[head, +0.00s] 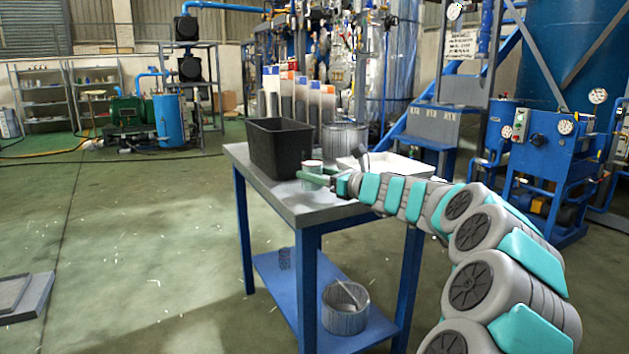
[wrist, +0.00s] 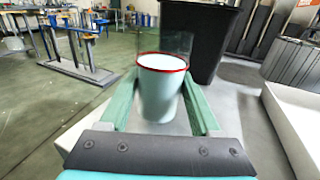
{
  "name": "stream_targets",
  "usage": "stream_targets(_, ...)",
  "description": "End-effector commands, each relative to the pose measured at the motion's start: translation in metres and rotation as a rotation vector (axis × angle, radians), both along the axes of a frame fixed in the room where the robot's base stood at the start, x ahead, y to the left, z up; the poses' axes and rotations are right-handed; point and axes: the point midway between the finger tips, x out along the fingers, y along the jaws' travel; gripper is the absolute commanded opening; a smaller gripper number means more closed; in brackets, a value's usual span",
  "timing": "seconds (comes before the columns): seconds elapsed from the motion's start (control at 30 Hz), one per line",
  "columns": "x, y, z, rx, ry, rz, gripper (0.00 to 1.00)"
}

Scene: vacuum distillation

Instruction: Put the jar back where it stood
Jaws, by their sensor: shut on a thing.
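The jar (wrist: 160,90) is a small pale cylinder with a red rim, upright between the two green fingers of my gripper (wrist: 162,110) in the wrist view. In the head view the jar (head: 312,172) shows at the front of the black bin, near the left part of the grey tabletop. My gripper (head: 318,177) is shut on it from the right. I cannot tell whether the jar's base touches the tabletop, as its lower part is partly hidden by the gripper.
The blue-legged table (head: 295,205) carries a black bin (head: 278,150) just behind the jar, a white tray (head: 405,165) to the right and a metal pot (head: 345,137) at the back. Another pot (head: 345,308) stands on the lower shelf. Bare tabletop lies left and front of the jar.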

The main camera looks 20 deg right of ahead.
Motion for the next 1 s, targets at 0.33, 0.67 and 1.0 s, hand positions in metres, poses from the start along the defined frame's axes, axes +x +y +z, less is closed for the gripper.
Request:
stream_targets(0.33, -0.0005, 0.0001, -0.0124, -0.001, 0.0, 0.0, 0.0)
stream_targets(0.67, -0.0004, -0.0001, -0.0148, 0.0, 0.0, 0.0, 0.83)
stream_targets(1.0, -0.0004, -0.0001, -0.0146, -0.001, 0.0, 0.0, 0.94)
